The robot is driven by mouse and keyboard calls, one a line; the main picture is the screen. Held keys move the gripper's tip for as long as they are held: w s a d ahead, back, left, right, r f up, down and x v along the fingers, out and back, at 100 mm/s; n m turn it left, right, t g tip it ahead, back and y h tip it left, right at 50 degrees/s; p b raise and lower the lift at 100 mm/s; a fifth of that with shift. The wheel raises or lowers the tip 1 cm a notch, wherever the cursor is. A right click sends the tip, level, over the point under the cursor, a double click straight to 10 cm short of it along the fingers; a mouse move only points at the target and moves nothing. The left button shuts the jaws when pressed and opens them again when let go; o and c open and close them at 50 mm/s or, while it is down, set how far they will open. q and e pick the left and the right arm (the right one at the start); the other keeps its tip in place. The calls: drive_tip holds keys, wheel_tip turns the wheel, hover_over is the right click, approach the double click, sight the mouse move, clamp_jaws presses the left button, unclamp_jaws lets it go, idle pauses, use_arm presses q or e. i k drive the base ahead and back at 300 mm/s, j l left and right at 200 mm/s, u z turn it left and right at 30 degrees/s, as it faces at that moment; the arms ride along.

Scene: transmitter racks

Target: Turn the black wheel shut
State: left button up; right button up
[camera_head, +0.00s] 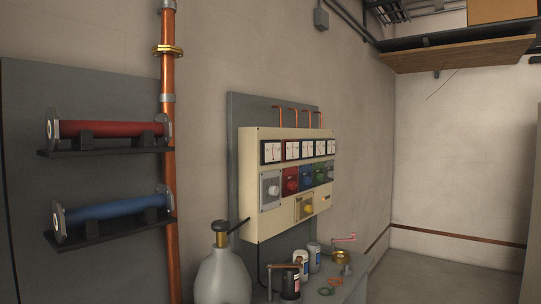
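A grey rounded cylinder (222,279) stands at the bottom centre, cut off by the lower edge. A brass neck (222,240) rises from its top. A small black round piece (220,226) sits on the neck; it may be the black wheel, but it is too small to tell for sure. Its turned position cannot be read. A thin dark line runs from it toward the panel. Neither of my grippers shows in the head view.
A cream panel (262,221) with meters and coloured knobs stands behind the cylinder. A bench (357,283) right of it holds cans, a brass part and small rings. A copper pipe (170,240) and shelves with red (105,128) and blue (112,208) tubes are left.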

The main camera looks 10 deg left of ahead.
sight(221, 225)
drive_tip(key=i+u, duration=0.1)
drive_tip(key=u, duration=0.3)
drive_tip(key=i+l+u, duration=0.1)
drive_tip(key=u, duration=0.3)
drive_tip(key=i+l+u, duration=0.1)
drive_tip(key=u, duration=0.25)
drive_tip(key=l+u, duration=0.2)
drive_tip(key=u, duration=0.2)
drive_tip(key=i, duration=0.05)
